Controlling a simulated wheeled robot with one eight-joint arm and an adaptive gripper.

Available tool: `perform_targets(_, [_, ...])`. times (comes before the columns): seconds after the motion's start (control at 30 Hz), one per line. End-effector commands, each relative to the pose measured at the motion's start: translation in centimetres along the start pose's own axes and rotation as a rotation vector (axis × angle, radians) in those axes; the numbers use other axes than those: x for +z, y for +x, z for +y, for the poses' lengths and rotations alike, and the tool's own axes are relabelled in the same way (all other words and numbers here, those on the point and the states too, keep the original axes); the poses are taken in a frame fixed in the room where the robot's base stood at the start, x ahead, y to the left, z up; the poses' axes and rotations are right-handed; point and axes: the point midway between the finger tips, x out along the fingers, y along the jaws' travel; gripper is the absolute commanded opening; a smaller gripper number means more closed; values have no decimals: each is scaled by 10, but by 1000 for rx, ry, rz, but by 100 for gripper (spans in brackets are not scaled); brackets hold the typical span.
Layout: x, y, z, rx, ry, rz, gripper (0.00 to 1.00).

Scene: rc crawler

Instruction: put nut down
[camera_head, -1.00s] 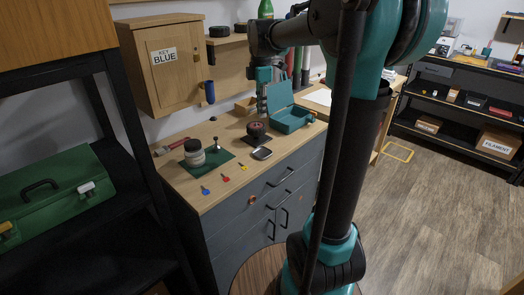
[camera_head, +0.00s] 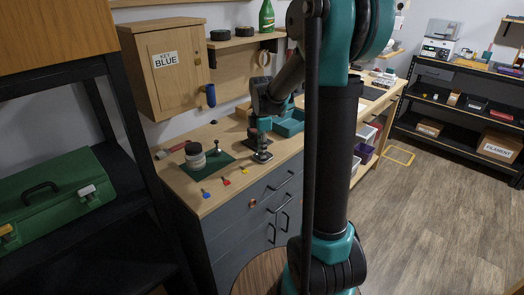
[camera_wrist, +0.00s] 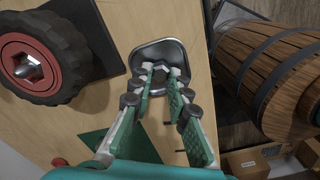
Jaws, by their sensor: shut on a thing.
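My gripper (camera_wrist: 160,76) is over a small metal dish (camera_wrist: 151,50) in the wrist view, its fingertips close together inside the dish's outline. A small nut (camera_wrist: 163,68), greyish and mostly hidden, shows between the fingertips. I cannot tell whether it touches the dish floor. In the head view my gripper (camera_head: 262,151) stands upright above the dish (camera_head: 262,157) near the bench's front edge. The nut is too small to make out there.
A black wheel with red hub (camera_wrist: 28,62) lies on a dark pad beside the dish.

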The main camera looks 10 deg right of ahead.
Motion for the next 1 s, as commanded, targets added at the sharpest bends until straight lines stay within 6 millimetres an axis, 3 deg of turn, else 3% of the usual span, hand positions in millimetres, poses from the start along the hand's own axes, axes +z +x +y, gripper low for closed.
perform_targets(0.37, [0,4,0,0,0,0,4])
perform_targets(0.4, [0,3,0,0,0,0,22])
perform_targets(0.43, [0,3,0,0,0,0,25])
perform_targets(0.77, [0,2,0,0,0,0,25])
perform_targets(1.0, [0,-26,0,0,0,0,25])
